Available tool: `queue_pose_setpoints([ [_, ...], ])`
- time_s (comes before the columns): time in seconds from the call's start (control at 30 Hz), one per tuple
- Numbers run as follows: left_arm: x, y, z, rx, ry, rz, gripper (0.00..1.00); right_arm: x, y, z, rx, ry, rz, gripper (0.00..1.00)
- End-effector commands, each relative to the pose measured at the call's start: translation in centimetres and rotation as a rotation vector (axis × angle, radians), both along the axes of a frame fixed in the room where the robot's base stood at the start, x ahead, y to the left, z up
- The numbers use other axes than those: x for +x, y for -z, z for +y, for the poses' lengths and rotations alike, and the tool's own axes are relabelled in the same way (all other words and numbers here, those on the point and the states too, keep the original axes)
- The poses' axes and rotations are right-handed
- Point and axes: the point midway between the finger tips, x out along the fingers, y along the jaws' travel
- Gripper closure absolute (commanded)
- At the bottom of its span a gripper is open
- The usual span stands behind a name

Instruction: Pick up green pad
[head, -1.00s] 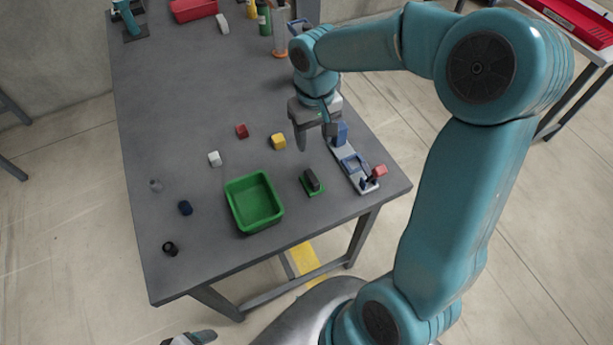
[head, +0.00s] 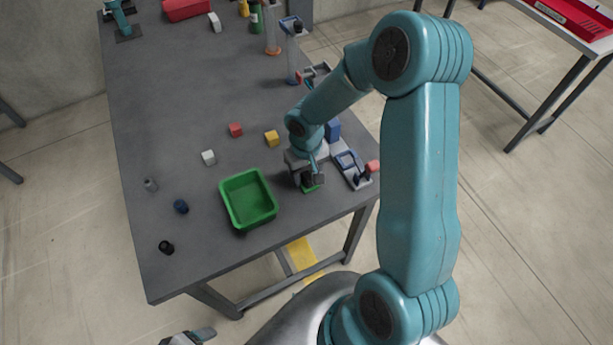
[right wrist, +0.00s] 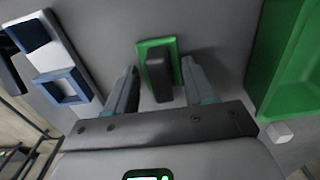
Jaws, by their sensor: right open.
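The green pad (head: 313,188) lies on the grey table near its front edge, mostly hidden by my right gripper (head: 307,181) in the head view. In the right wrist view the green pad (right wrist: 147,47) is a flat rectangle with a dark upright block (right wrist: 158,76) on it. My right gripper (right wrist: 159,72) is open, its two fingers on either side of the dark block, with gaps visible. I cannot tell how high the fingertips are above the pad. A small part of what looks like my left gripper (head: 190,337) shows at the bottom edge; its jaws are unclear.
A green tray (head: 225,205) stands left of the pad. A grey-and-blue fixture (head: 350,166) stands close on the right. Red (head: 235,130), yellow (head: 272,138) and white (head: 208,157) cubes lie behind the tray. The table's middle is mostly clear.

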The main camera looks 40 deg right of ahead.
Motion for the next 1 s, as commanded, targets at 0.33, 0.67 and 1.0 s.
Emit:
queue_pose_setpoints([
  [0.33, 0.0, 0.0, 0.0, 0.000, 0.000, 0.000, 0.26, 0.0, 0.0, 0.0, 0.000, 0.000, -0.001, 0.85],
  [0.67, 0.0, 0.0, 0.0, 0.000, 0.000, 0.000, 0.26, 0.0, -0.5, 0.0, -0.001, 0.000, -0.002, 0.85],
  [1.0, 0.0, -0.2, 0.0, 0.000, 0.000, 0.000, 0.26, 0.2, -7.1, -0.1, -0.003, 0.002, -0.010, 0.85],
])
